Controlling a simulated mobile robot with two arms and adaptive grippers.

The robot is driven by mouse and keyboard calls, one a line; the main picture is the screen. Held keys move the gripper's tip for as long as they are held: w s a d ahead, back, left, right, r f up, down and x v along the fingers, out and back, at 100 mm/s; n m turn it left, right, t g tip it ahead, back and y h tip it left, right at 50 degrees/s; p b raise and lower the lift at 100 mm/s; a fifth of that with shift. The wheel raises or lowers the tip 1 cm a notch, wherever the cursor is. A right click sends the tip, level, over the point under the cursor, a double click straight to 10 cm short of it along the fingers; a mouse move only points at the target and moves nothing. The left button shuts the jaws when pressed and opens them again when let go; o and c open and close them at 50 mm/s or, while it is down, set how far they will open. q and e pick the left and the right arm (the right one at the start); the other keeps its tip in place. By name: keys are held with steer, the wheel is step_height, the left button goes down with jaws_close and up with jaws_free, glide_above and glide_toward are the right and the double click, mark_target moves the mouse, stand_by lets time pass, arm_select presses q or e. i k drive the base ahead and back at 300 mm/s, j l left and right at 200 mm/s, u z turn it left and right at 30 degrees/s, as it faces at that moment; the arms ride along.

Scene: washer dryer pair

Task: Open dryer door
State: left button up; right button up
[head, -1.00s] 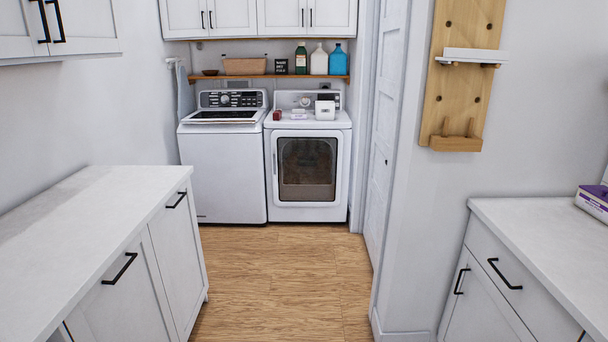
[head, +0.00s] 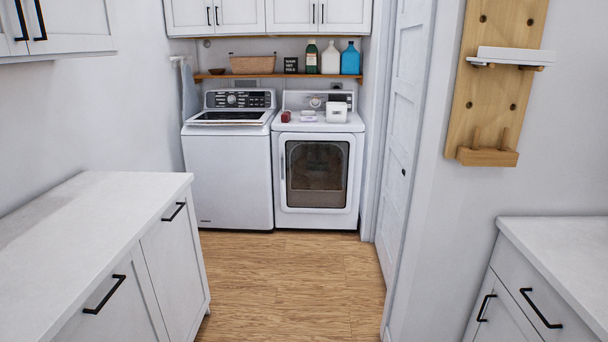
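The white dryer (head: 318,222) stands against the back wall, on the right of the washer. Its front door (head: 317,172) is closed and has a dark window. A vertical handle (head: 283,163) shows at the door's left edge. The dryer's control panel with a round knob is at its back top. Neither of my grippers shows in the head view, and the dryer is some way ahead of me across the floor.
The white washer (head: 228,180) stands left of the dryer. A counter with cabinets (head: 90,220) flanks the left, another counter (head: 565,250) the right. A white door (head: 402,130) is right of the dryer. The wood floor (head: 285,285) between is clear. Small items sit on the dryer.

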mark_target(317, 168)
steer(key=i, duration=3.7)
